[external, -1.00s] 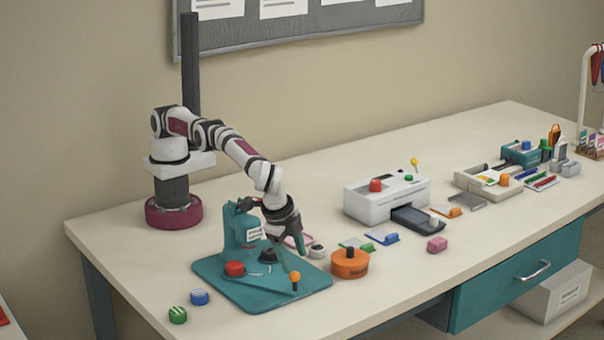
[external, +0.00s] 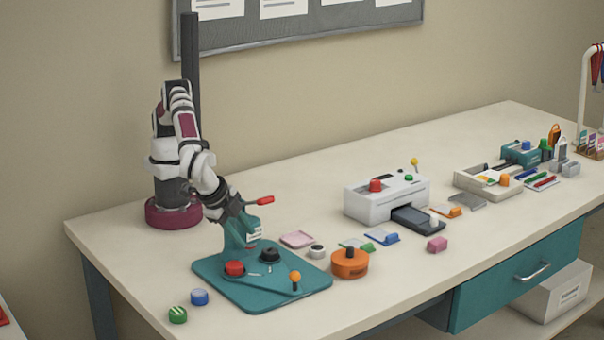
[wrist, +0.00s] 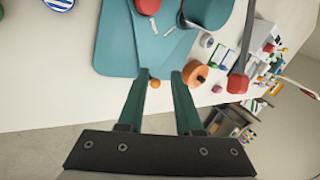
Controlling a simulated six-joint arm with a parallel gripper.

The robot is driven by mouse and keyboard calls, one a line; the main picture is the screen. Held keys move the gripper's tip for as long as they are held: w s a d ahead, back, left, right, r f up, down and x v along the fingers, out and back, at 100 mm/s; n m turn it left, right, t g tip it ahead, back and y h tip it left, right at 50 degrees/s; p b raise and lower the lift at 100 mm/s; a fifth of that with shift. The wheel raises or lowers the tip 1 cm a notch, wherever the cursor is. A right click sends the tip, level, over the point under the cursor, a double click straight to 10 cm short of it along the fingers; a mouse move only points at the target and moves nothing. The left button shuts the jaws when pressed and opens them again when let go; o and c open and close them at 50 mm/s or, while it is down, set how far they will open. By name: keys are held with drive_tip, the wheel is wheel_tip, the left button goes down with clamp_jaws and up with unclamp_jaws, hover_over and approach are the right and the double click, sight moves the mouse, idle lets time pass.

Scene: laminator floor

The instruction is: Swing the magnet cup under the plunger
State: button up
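The teal press has a flat base (external: 225,285) and an upright column (external: 236,236). A red cup (external: 235,268) sits at the left of the base and a black cup (external: 270,256) near its middle. A small orange ball knob (external: 295,276) stands at the front right corner. The press lever ends in a red handle (external: 265,200), also in the wrist view (wrist: 238,83). My gripper (wrist: 160,76) is open and empty, its teal fingers apart over the base edge. In the external view its fingers are hard to separate from the column.
An orange round pot (external: 350,263), a small grey cup (external: 317,251) and a pink tray (external: 297,239) stand right of the press. A green striped disc (external: 178,315) and a blue one (external: 199,297) lie at left. A white machine (external: 387,198) stands further back.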

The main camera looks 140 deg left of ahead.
drive_tip(key=y, duration=0.1)
drive_tip(key=s+f+t+y, duration=0.1)
drive_tip(key=a+m+y, duration=0.1)
drive_tip(key=shift+s+a+f+t+y, duration=0.1)
drive_tip(key=shift+s+f+t+y, duration=0.2)
drive_tip(key=shift+f+t, duration=0.1)
drive_tip(key=shift+c, duration=1.1)
drive_tip(key=t, duration=0.1)
drive_tip(key=m+t+y, duration=0.1)
drive_tip(key=m+t, duration=0.1)
drive_tip(key=shift+d+f+y, duration=0.25)
drive_tip(key=shift+y, duration=0.05)
clamp_jaws()
drive_tip(key=d+f+m+t+h, duration=0.2)
drive_tip(key=d+m+t, duration=0.3)
drive_tip(key=m+t, duration=0.15)
drive_tip(key=x, duration=0.9)
drive_tip(key=shift+s+a+f, duration=0.1)
drive_tip(key=shift+a+f, duration=0.05)
drive_tip(key=shift+f, duration=0.05)
drive_tip(key=a, duration=0.1)
drive_tip(key=a+f, duration=0.1)
drive_tip(key=a, duration=0.1)
drive_tip(key=shift+w+a+f, duration=0.15)
drive_tip(key=shift+w+f, duration=0.15)
drive_tip(key=shift+a+f, duration=0.2)
drive_tip(key=shift+a, duration=0.15)
